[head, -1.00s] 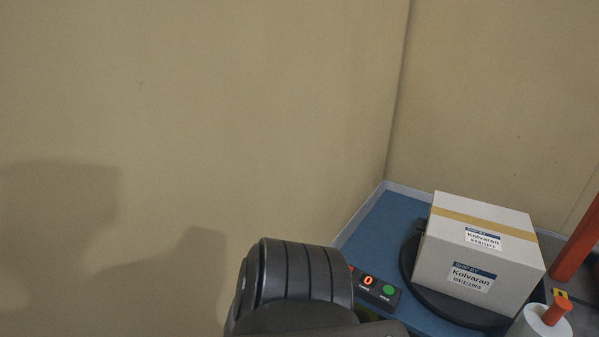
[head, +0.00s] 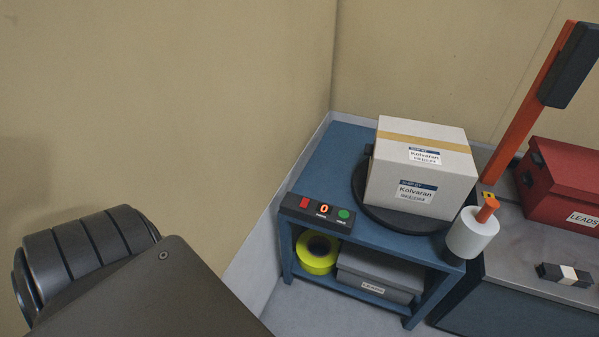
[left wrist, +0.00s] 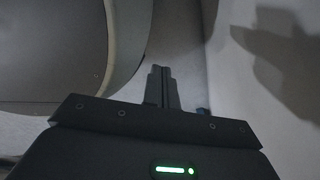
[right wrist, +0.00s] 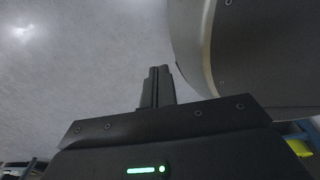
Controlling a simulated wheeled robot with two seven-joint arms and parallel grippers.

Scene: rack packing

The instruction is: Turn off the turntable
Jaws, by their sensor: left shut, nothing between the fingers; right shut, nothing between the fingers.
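The turntable (head: 359,190) is a black round disc on a blue bench (head: 335,147). A white carton (head: 420,163) with a tan tape strip and "Kolvaran" labels sits on it. A black control box (head: 296,213) stands at the bench's front left corner. It has a red button (head: 305,203), an orange display reading 0 (head: 324,210) and a green button (head: 343,214). My left gripper (left wrist: 162,75) is shut and empty in the left wrist view, near a pale wall. My right gripper (right wrist: 158,75) is shut and empty in the right wrist view, above grey floor. Neither gripper shows in the head view.
A white roll with an orange handle (head: 472,233) stands at the bench's right edge. A yellow tape roll (head: 317,252) and a grey box (head: 378,275) lie on the lower shelf. A red box (head: 563,185) sits on a grey counter (head: 515,240) at right. A wall borders the bench's left.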

